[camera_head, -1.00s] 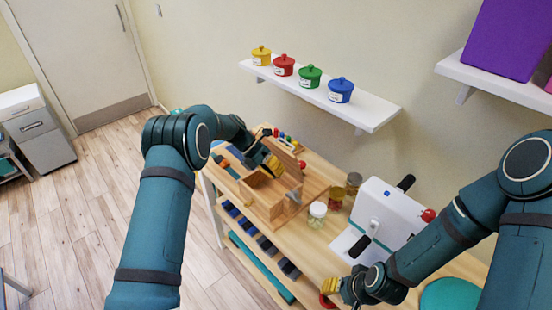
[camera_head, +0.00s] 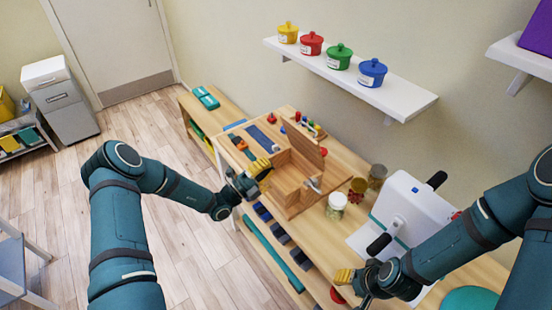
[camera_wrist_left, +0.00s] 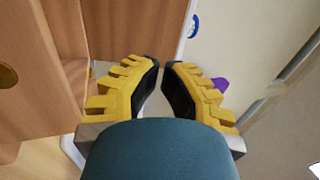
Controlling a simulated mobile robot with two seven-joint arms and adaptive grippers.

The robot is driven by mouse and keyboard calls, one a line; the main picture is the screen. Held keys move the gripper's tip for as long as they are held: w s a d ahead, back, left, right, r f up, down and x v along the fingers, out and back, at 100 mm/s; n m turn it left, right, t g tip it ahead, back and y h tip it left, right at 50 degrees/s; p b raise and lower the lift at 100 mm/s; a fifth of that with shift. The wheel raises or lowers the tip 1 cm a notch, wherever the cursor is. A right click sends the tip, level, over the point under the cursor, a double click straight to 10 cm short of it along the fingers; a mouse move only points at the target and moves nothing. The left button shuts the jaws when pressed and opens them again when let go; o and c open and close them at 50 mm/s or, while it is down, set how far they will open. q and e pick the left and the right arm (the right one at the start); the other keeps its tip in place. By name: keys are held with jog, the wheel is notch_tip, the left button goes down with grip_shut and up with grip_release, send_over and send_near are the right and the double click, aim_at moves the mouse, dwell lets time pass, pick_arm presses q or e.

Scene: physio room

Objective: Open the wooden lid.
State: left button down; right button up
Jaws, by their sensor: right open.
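The wooden box (camera_head: 289,197) stands on the wooden table, its inside visible from above. The wooden lid (camera_head: 308,147) stands raised at the box's back edge. My left gripper (camera_head: 252,180) is at the box's left front side, apart from the lid. In the left wrist view its fingers (camera_wrist_left: 161,66) have a narrow gap between the tips and nothing between them. Wooden panels (camera_wrist_left: 125,25) fill the left of that view; I cannot tell which part is the lid. My right gripper (camera_head: 352,285) is open and empty, low at the table's front right.
Glass jars (camera_head: 336,206) stand right of the box, beside a white device (camera_head: 400,210) with black handles. Small coloured pegs (camera_head: 312,127) lie behind the box. A wall shelf (camera_head: 400,97) with coloured pots hangs above.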

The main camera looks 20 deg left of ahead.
aim_at(301, 138)
pick_arm(q)
jog(key=p+x, duration=0.1)
jog(key=x, duration=1.1)
jog(key=shift+w+d, duration=0.15)
pick_arm(e)
jog(key=shift+r, duration=0.6)
pick_arm(q)
jog(key=shift+w+d+r+p, duration=0.2)
jog(key=shift+w+r+p, duration=0.1)
jog(key=shift+r+p, duration=0.1)
jog(key=shift+w+d+r+g+y+p, duration=0.2)
jog(key=shift+w+g+y+p, duration=0.1)
jog(key=shift+g+y, duration=0.15)
jog(key=b+x, duration=0.1)
jog(key=x, duration=0.1)
jog(key=b+x, duration=0.1)
jog(key=shift+w+d+f, duration=0.3)
jog(key=shift+d+f, duration=0.1)
jog(key=shift+w+d+r+b, duration=0.1)
jog(key=shift+w+d+b, duration=0.1)
jog(key=shift+w+b, duration=0.15)
pick_arm(e)
jog(key=shift+f, duration=0.6)
pick_arm(q)
jog(key=shift+r, duration=0.1)
pick_arm(e)
jog(key=shift+r, duration=0.1)
